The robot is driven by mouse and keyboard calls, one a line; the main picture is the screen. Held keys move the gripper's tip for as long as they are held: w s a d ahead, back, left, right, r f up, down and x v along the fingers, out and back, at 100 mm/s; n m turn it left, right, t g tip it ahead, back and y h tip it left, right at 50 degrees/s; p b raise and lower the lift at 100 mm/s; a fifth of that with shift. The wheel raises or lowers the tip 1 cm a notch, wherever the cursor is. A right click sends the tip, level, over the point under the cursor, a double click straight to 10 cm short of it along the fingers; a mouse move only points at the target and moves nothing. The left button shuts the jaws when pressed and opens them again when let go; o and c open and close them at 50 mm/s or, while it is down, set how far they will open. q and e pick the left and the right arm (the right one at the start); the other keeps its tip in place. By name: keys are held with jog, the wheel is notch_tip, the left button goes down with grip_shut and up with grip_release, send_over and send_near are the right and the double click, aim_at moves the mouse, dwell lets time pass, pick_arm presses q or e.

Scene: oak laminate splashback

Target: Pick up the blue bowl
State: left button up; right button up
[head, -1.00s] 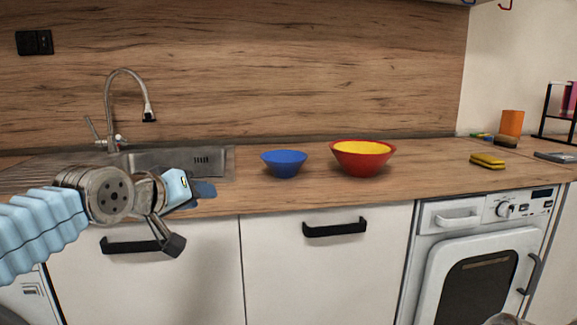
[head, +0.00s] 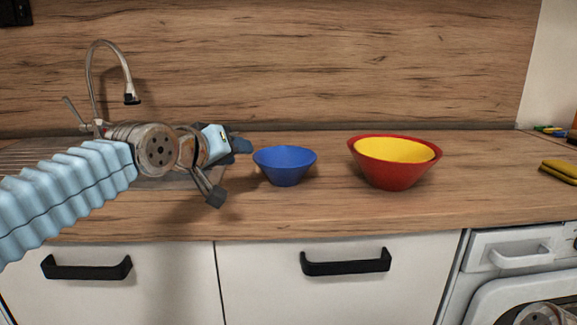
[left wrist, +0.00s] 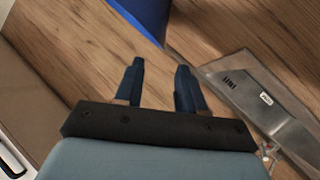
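The blue bowl (head: 285,166) stands upright on the wooden counter, left of the red bowl. Part of it also shows at the top of the left wrist view (left wrist: 146,18). My left gripper (head: 238,146) is just left of the blue bowl in the head view, apart from it. In the left wrist view its two dark blue fingers (left wrist: 157,80) are spread with only bare counter between them, so it is open and empty. The bowl lies beyond the fingertips there. Part of my right arm shows at the lower right of the head view, but its gripper cannot be made out.
A red bowl (head: 392,168) with a yellow inside stands to the right of the blue bowl. The sink (left wrist: 262,98) and tap (head: 92,85) are at the left, behind my left arm. A yellow sponge (head: 560,171) lies at the far right. Counter between is clear.

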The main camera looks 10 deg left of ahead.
aim_at(265, 155)
pick_arm(q)
jog(key=x, duration=0.4)
jog(key=shift+w, duration=0.15)
jog(key=x, duration=0.2)
jog(key=p+x, duration=0.1)
jog(key=x, duration=0.2)
jog(key=shift+d+f+p, duration=0.25)
jog(key=shift+d+p, duration=0.05)
grip_shut()
